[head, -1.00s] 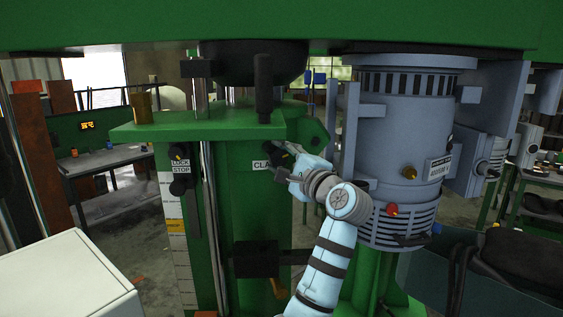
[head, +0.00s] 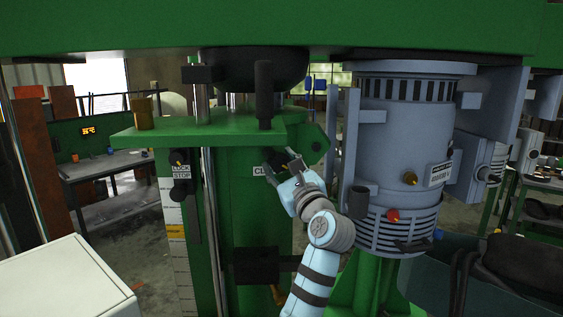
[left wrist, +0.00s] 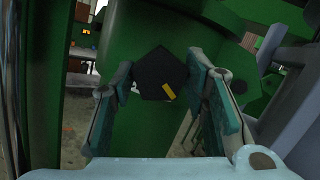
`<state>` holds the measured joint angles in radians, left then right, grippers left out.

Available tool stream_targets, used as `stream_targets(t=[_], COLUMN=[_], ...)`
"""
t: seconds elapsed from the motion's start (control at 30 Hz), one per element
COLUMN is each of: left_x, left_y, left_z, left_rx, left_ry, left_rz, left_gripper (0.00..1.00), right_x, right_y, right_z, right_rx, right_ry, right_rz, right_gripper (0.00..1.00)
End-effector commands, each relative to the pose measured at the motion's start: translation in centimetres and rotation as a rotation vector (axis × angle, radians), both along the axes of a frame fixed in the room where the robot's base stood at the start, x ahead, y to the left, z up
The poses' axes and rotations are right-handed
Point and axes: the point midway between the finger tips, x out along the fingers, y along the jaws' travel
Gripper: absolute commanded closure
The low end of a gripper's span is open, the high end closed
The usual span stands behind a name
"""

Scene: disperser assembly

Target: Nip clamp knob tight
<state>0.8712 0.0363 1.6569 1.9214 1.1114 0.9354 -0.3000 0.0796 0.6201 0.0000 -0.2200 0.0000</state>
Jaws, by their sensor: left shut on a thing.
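The clamp knob (head: 277,158) is a dark knob on the green column, beside a white label that is partly hidden by my gripper. In the left wrist view the knob (left wrist: 158,72) looks faceted and black, with a yellow mark at its lower right. My left gripper (head: 281,163) has one finger on each side of the knob and is shut on it. My right gripper is not in view.
A green bracket plate (head: 200,132) juts out just above the gripper. A grey motor (head: 403,140) stands close on the right. A lock/stop knob (head: 179,165) is on the left of the column. A white box (head: 70,285) is at the lower left.

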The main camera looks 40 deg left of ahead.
Motion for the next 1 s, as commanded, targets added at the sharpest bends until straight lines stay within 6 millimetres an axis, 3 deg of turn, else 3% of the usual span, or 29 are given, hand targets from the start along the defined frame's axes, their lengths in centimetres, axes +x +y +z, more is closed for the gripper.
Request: stream_targets(t=[0.6,1.0], left_x=[-0.22,-0.25], left_y=[0.13,0.16], left_z=[0.17,0.15], left_rx=[0.320,0.455], left_ry=[0.472,0.676], left_rz=[0.002,0.002], left_gripper=[0.87,0.87], right_x=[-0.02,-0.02], right_y=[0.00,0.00], right_z=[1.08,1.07], right_rx=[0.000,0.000], right_ry=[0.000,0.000], right_rz=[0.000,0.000], right_gripper=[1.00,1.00])
